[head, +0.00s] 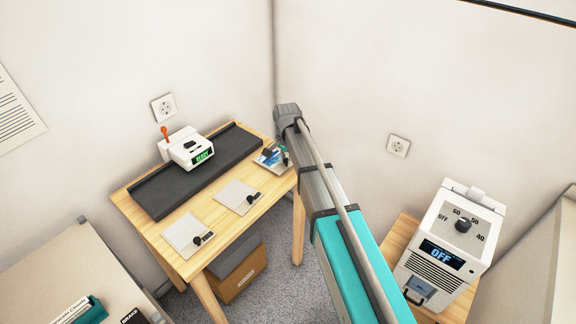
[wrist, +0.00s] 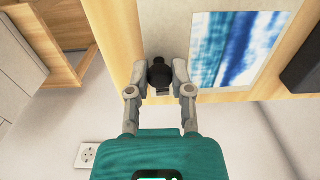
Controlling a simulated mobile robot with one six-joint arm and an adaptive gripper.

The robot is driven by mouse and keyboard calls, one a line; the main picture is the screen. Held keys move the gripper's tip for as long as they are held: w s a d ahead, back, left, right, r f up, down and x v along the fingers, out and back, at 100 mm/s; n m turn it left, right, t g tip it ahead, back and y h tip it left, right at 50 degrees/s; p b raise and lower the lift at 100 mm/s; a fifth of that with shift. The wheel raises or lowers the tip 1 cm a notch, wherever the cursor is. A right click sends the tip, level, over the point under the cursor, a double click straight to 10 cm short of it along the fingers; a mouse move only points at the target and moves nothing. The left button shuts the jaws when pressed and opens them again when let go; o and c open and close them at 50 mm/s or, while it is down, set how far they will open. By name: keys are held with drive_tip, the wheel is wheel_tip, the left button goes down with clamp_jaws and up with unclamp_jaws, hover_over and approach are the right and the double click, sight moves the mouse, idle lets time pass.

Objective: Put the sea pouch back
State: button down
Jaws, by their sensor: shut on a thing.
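The sea pouch (head: 267,161) is a pale flat piece with a blue and white sea picture, at the right end of the wooden table. In the wrist view the sea picture (wrist: 235,50) is right of my gripper (wrist: 158,76). My gripper is shut on a black knob (wrist: 157,72) at the pouch's pale margin. In the head view my gripper (head: 280,152) is small and partly hidden by my arm. I cannot tell whether the pouch touches the table or is slightly above it.
The wooden table (head: 152,237) holds a long dark tray (head: 172,190), a white device (head: 190,149) with a green display, and two pale plates (head: 184,235) (head: 236,197) with black knobs. A white unit (head: 455,240) reading OFF stands at right. Walls close in behind.

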drive_tip(key=shift+f, duration=0.3)
drive_tip(key=c, duration=0.5)
unclamp_jaws()
drive_tip(key=shift+r, duration=0.15)
wheel_tip(320, 180, up, 12)
drive_tip(key=p, duration=1.1)
drive_tip(key=shift+p, duration=0.4)
